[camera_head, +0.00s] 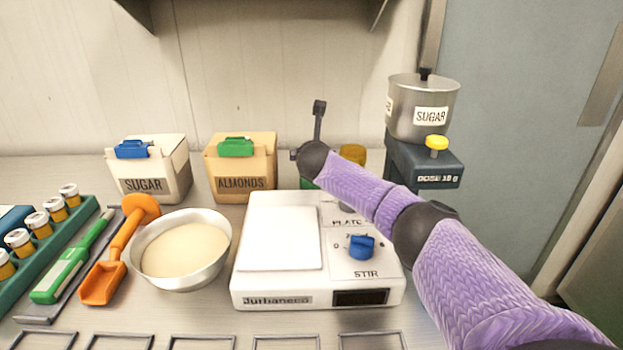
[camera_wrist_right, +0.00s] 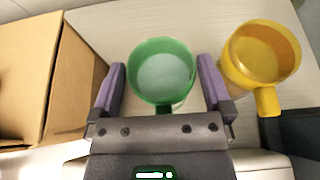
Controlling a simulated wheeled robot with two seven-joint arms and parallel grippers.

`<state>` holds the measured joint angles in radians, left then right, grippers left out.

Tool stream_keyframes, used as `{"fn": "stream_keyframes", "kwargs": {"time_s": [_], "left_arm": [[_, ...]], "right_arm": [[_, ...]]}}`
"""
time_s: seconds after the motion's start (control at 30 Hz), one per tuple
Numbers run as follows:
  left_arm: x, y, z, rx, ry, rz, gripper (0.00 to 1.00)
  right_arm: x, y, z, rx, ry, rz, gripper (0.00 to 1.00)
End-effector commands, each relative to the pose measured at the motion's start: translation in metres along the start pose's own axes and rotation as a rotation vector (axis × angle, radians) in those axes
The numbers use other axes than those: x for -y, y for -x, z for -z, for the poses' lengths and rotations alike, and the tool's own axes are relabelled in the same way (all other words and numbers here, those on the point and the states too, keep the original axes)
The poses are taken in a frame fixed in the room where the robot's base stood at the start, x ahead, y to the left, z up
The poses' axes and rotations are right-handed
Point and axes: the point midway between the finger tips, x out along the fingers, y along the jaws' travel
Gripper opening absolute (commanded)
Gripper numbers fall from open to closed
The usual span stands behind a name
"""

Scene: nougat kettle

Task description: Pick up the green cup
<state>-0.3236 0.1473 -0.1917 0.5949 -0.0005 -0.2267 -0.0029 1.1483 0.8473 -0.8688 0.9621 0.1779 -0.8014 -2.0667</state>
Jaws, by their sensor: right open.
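The green cup (camera_wrist_right: 165,82) stands upright in the right wrist view. Its round opening is seen from above, with a pale interior. My right gripper (camera_wrist_right: 161,72) is open, with one purple finger on each side of the cup. Whether the fingers touch it cannot be told. In the head view only a small green piece of the cup (camera_head: 307,184) shows behind my right arm, between the almonds box and the scale. My left gripper is not in view.
A yellow cup (camera_wrist_right: 262,53) stands close on the right, near the sugar dispenser (camera_head: 423,115). The almonds box (camera_head: 241,182) is on the left. The white stir plate (camera_head: 300,290) lies in front, beside a bowl (camera_head: 182,280).

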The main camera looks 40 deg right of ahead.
Motion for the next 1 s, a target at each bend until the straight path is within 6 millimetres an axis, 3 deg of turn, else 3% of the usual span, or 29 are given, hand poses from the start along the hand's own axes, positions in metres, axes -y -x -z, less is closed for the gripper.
{"fn": "stream_keyframes", "kwargs": {"time_s": [0.07,0.53,0.87,1.0], "left_arm": [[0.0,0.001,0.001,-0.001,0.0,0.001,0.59],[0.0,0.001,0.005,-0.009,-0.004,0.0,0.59],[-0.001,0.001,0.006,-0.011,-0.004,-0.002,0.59],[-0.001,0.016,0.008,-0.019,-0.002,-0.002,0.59]], "right_arm": [[0.0,0.001,-0.001,0.0,0.0,0.0,1.0],[0.0,0.001,0.0,0.0,0.0,0.001,0.03],[0.0,0.001,-0.001,0.0,0.0,0.001,0.0],[0.001,0.012,-0.027,0.004,-0.003,0.001,0.0]]}}
